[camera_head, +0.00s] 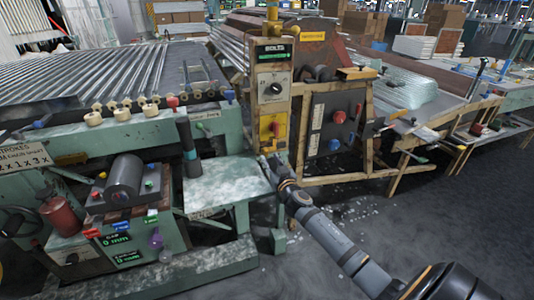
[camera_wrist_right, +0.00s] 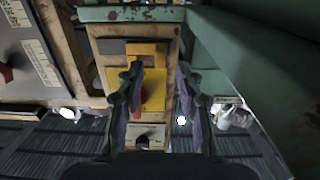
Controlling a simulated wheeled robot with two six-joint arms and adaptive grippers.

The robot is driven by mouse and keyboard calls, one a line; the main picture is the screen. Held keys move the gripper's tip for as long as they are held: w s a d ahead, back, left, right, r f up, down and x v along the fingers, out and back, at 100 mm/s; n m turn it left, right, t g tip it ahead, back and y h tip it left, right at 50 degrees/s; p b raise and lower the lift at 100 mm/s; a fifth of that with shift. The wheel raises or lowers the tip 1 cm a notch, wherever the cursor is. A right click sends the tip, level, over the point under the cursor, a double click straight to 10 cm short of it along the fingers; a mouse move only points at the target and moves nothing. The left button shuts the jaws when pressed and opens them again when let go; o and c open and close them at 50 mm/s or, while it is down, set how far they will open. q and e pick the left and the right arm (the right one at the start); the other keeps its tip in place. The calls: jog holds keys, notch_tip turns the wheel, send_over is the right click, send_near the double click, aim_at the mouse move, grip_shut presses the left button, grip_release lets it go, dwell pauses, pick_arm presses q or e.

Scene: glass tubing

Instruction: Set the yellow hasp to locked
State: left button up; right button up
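A yellow hasp plate (camera_head: 266,128) with a red part on it is on the lower front of the upright control post in the head view. In the right wrist view the yellow plate (camera_wrist_right: 154,90) lies between my fingers, with its red part (camera_wrist_right: 139,98) partly hidden behind the left-hand finger. A yellow-orange block (camera_wrist_right: 146,50) is above it there. My right gripper (camera_head: 267,160) is just below the hasp in the head view. In the wrist view (camera_wrist_right: 160,78) its fingers are apart, with no object visibly held. Whether they touch the plate I cannot tell. My left gripper is not in view.
The post (camera_head: 258,97) carries a BOLTS display (camera_head: 272,53) and a black knob (camera_head: 276,88) above the hasp. A dark panel (camera_head: 335,130) with red and blue knobs stands right of it. A worn green bench (camera_head: 228,183) is close on the left.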

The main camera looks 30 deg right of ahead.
aim_at(267, 154)
jog(key=x, duration=0.4)
jog(key=shift+w, duration=0.15)
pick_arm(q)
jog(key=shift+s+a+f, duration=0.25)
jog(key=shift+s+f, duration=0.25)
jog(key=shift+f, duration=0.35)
pick_arm(e)
grip_shut()
